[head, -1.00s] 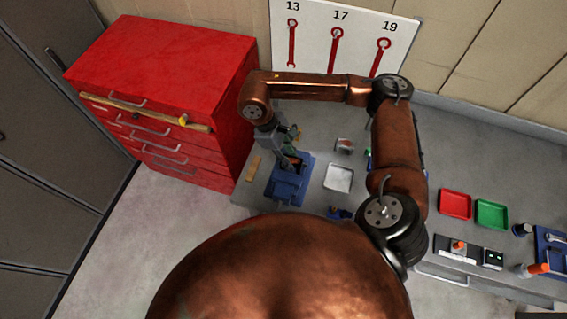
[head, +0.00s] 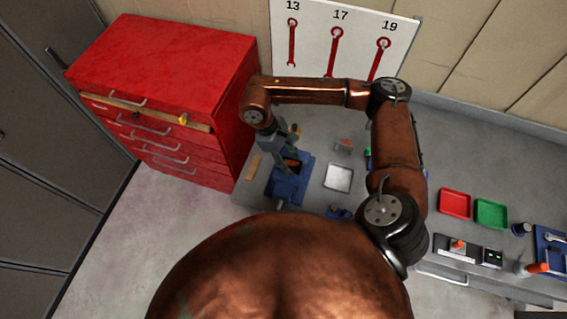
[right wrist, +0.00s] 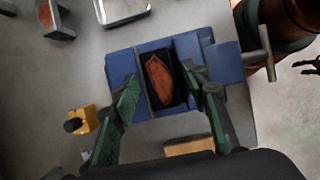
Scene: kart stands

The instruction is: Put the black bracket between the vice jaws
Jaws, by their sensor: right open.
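The blue vice (head: 283,192) stands on the bench in the head view and also shows in the right wrist view (right wrist: 122,66). A black piece with an orange-brown face (right wrist: 160,82), which looks like the bracket, sits in the gap between the vice jaws. Its orange face also shows small in the head view (head: 291,165). My right gripper (right wrist: 168,95) is open above the vice, its green-padded fingers apart on either side of the piece. I cannot tell whether they touch it. My left gripper is not in view.
A yellow-and-black item (right wrist: 82,120) lies beside the vice. A pale tray (head: 339,178) and a grey holder with an orange part (head: 343,146) are to its right. A red drawer cabinet (head: 165,65) stands left. Red (head: 454,203) and green (head: 491,213) trays lie further right.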

